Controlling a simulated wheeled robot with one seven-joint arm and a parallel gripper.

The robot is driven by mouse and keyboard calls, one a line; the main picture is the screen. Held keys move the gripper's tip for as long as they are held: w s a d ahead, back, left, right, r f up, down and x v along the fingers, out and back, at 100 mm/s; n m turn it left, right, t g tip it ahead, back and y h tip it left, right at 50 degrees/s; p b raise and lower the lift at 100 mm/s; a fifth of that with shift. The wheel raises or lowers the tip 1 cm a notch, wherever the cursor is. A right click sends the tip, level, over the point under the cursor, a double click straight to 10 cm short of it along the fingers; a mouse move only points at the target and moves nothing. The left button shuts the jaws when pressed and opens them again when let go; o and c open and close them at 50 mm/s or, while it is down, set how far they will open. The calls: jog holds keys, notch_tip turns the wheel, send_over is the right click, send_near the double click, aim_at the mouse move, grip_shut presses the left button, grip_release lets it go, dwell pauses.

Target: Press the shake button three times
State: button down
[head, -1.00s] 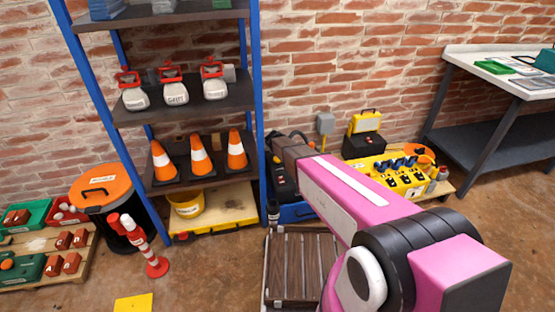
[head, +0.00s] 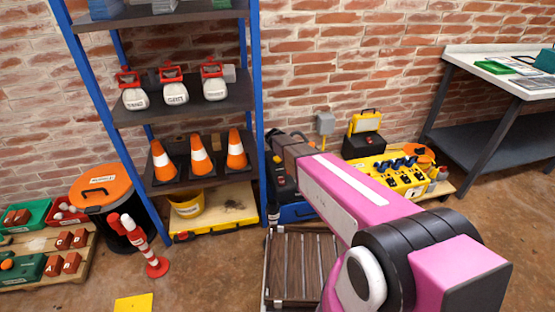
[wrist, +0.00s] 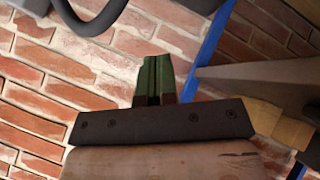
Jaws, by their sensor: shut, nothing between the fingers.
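No button is clearly marked as the shake button in these views. A small red-orange knob (head: 183,236) sits on the front of the yellow-edged wooden base (head: 225,228) under the blue shelf rack (head: 258,110). A dark box (head: 282,186) with an orange-red spot stands right of the rack, partly behind my arm. My gripper (wrist: 155,80) shows in the wrist view with its dark green fingers together and empty, in front of the brick wall. In the head view my pink arm reaches to the rack's right post; the fingertips are hard to make out there.
The rack holds orange cones (head: 200,160) and white containers with red handles (head: 173,92). A slatted cart (head: 300,268) stands below my arm. A yellow equipment panel (head: 395,175) and a workbench (head: 490,80) are at right.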

aim_at(277, 158)
notch_tip(277, 158, up, 3)
jog(key=shift+f, duration=0.2)
jog(key=shift+f, duration=4.4)
jog(key=shift+f, duration=0.1)
jog(key=shift+f, duration=0.3)
jog(key=shift+f, duration=0.9)
jog(key=shift+r, duration=1.3)
